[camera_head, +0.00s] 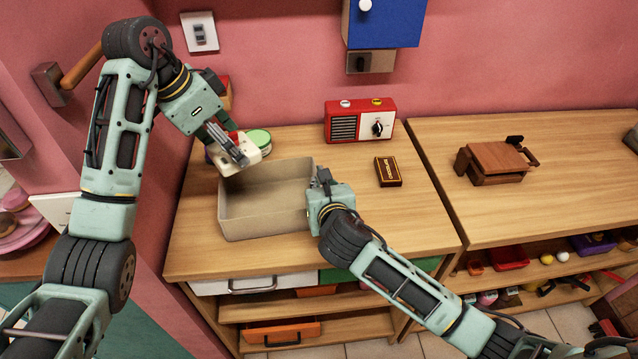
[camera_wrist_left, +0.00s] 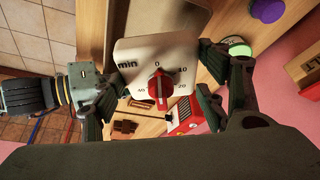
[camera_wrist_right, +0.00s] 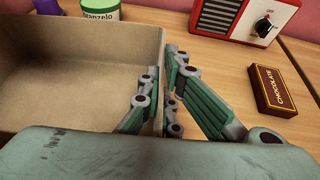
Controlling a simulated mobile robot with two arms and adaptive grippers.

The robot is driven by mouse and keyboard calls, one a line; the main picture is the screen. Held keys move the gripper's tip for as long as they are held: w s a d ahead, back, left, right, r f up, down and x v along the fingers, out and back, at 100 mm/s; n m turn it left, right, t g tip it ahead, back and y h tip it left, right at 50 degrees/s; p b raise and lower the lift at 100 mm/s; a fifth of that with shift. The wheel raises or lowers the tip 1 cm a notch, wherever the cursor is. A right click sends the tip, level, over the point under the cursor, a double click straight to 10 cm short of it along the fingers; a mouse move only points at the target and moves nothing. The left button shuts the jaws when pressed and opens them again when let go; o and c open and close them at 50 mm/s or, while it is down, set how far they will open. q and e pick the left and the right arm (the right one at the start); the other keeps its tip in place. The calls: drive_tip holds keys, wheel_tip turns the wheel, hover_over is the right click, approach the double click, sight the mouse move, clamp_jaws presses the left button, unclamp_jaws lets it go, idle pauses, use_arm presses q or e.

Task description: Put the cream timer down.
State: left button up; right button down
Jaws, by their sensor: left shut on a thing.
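The cream timer (camera_wrist_left: 157,75) has a red dial and "min" markings. My left gripper (camera_head: 232,146) is shut on it, with one finger on each side, and holds it tilted at the back left corner of the beige box (camera_head: 265,227). In the head view the timer (camera_head: 227,164) is partly covered by the fingers. I cannot tell whether it touches the box rim. The box is open and looks empty. My right gripper (camera_wrist_right: 160,85) is closed around the box's right wall, one finger inside and one outside.
A green-lidded tub (camera_head: 259,140) stands behind the box, close to the timer. A red radio (camera_head: 360,121) stands at the back. A chocolate box (camera_head: 388,171) lies to the right. The wooden counter (camera_head: 425,215) is clear at its front right.

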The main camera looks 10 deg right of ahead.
use_arm(q)
hover_over(264, 206)
drive_tip(key=a, duration=0.2)
drive_tip(key=shift+m, duration=0.3)
drive_tip(key=f, duration=0.7)
drive_tip(key=s+f, duration=0.1)
drive_tip(key=f, duration=0.3)
drive_tip(key=shift+d+f, duration=0.2)
drive_tip(key=shift+f, duration=0.05)
drive_tip(key=shift+w+f, duration=0.1)
drive_tip(key=shift+f, duration=2.2)
drive_tip(key=o, duration=1.1)
drive_tip(key=shift+f, duration=0.15)
drive_tip(key=v, duration=0.8)
